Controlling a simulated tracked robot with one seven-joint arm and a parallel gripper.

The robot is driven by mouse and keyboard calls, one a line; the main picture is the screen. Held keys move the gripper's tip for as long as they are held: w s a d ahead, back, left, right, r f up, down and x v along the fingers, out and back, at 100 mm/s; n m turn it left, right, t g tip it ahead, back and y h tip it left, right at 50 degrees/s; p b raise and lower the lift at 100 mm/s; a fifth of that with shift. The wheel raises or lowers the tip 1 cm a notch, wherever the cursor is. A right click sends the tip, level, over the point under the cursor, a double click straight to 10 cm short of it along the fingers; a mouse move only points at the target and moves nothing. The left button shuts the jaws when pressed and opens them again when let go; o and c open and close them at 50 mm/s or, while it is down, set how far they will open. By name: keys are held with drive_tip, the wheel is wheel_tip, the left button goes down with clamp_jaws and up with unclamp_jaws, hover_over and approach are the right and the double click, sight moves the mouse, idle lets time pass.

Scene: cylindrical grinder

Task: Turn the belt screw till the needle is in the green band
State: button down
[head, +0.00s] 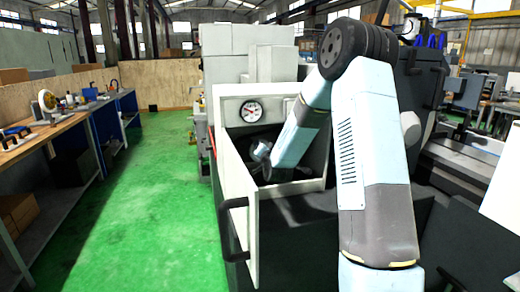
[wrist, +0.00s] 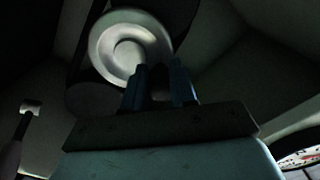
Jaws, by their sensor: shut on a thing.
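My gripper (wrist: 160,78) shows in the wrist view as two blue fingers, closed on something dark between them. The fingers hide most of it; by its place it is the belt screw. A pale metal pulley (wrist: 128,45) is just beyond the fingertips, with a dark belt (wrist: 88,62) beside it. In the head view my arm reaches into the open cabinet, and the screw cannot be made out there. The round gauge (head: 251,111) is on the panel above the opening. Its needle and bands are too small to read. Only its edge (wrist: 302,160) shows in the wrist view.
The cabinet door (head: 237,195) stands open on the left of the opening. The cabinet walls enclose my gripper closely. A pale-tipped rod (wrist: 28,108) is at left in the wrist view. A workbench (head: 65,125) stands far left, with clear green floor (head: 150,215) between.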

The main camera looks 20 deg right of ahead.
drive_tip(key=c, duration=1.2)
unclamp_jaws()
drive_tip(key=shift+d+f, duration=0.15)
drive_tip(key=shift+f, duration=0.15)
drive_tip(key=o, duration=0.3)
drive_tip(key=shift+r, duration=0.15)
drive_tip(key=s, duration=1.3)
drive_tip(key=shift+s, duration=0.4)
